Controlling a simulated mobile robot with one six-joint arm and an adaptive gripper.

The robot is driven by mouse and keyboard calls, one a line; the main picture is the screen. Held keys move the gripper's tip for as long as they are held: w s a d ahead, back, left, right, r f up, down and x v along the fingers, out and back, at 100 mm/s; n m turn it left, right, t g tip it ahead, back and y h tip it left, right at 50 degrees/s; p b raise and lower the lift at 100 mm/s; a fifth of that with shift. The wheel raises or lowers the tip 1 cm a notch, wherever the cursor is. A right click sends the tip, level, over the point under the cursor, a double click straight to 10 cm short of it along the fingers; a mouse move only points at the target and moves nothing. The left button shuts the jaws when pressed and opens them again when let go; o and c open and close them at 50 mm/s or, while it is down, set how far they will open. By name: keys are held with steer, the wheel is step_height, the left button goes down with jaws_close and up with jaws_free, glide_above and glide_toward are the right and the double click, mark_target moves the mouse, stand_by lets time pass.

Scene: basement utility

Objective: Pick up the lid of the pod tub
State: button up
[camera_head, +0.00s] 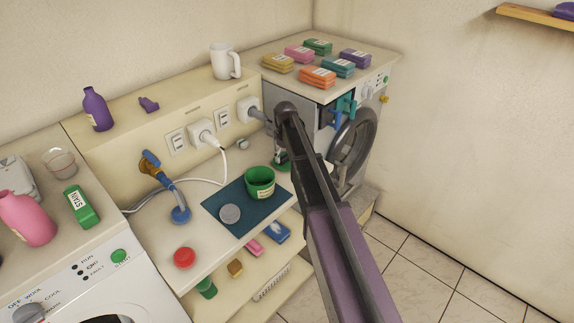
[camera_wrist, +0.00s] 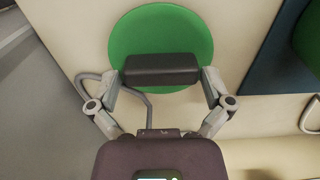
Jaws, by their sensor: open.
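The lid (camera_wrist: 163,28) is a round green disc lying on the pale counter in the wrist view. A dark bar (camera_wrist: 160,69) across it looks like its handle. My gripper (camera_wrist: 161,82) is open, its fingers on either side of this bar; I cannot tell whether they touch it. In the head view my gripper (camera_head: 282,152) is low over the counter's back right, and the lid (camera_head: 280,165) shows only partly beside my arm. The green pod tub (camera_head: 260,183) stands open on a dark blue mat (camera_head: 238,233), left of my arm.
A grey disc (camera_head: 230,214) lies on the mat. A red round object (camera_head: 184,257) is near the counter's front left. A white cable (camera_head: 205,183) runs along the counter's back. The washing machine (camera_head: 352,143) stands close on the right, with several coloured packets on top.

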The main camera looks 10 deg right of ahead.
steer(key=shift+f, duration=0.2)
stand_by(0.5)
steer(key=c, duration=0.6)
